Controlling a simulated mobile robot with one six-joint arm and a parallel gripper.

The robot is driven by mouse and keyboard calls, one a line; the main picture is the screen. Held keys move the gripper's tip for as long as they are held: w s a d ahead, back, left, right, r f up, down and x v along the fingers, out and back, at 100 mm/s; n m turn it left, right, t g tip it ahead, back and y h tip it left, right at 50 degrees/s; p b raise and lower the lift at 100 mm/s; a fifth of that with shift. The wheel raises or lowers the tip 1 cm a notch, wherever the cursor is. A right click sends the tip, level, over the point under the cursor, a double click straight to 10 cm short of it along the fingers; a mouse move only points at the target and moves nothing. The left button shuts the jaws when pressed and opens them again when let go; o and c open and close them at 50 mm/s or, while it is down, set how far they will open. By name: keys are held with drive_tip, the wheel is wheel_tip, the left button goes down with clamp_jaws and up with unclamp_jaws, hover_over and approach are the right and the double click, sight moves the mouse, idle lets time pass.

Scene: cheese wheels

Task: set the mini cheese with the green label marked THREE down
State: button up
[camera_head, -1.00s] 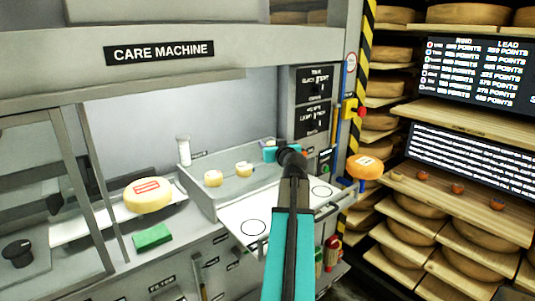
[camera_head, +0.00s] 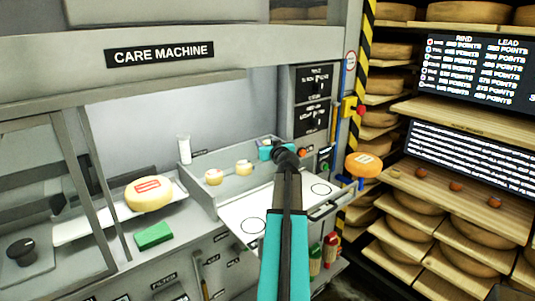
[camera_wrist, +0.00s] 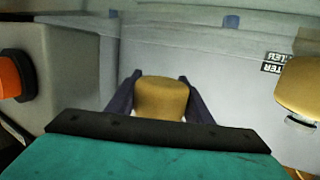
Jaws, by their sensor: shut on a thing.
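My gripper (camera_wrist: 160,80) is shut on a mini cheese (camera_wrist: 160,100), a small yellow-brown cylinder between the two dark fingers in the wrist view. No label shows on its visible side, so I cannot read its marking. In the head view my gripper (camera_head: 266,150) is at the back right of the care machine's tray, and the arm hides the held cheese. Two other mini cheeses, a left one (camera_head: 213,177) and a right one (camera_head: 244,168), stand in the tray (camera_head: 222,197). A cheese also shows at the right edge of the wrist view (camera_wrist: 300,88).
A pale board (camera_head: 270,212) with circle outlines lies in front of the tray. A white bottle (camera_head: 184,149) stands at the back left. A larger cheese with a red label (camera_head: 149,194) and a green block (camera_head: 153,235) are on the left. An orange knob (camera_wrist: 14,76) is near my gripper.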

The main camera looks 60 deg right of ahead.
drive_tip(key=shift+f, duration=0.1)
drive_tip(key=shift+f, duration=2.05)
drive_tip(key=shift+f+b, duration=0.2)
drive_tip(key=shift+b, duration=0.25)
drive_tip(key=o, duration=1.1)
drive_tip(key=shift+r+p, duration=0.2)
drive_tip(key=shift+p, duration=0.6)
drive_tip(key=shift+s+a+f, duration=0.2)
drive_tip(key=shift+s, duration=0.05)
drive_tip(key=shift+s+a+b, duration=0.25)
drive_tip(key=shift+b, duration=0.1)
drive_tip(key=b+v, duration=0.4)
drive_tip(key=v, duration=0.8)
drive_tip(key=shift+s+a, duration=0.2)
drive_tip(key=shift+r, duration=0.15)
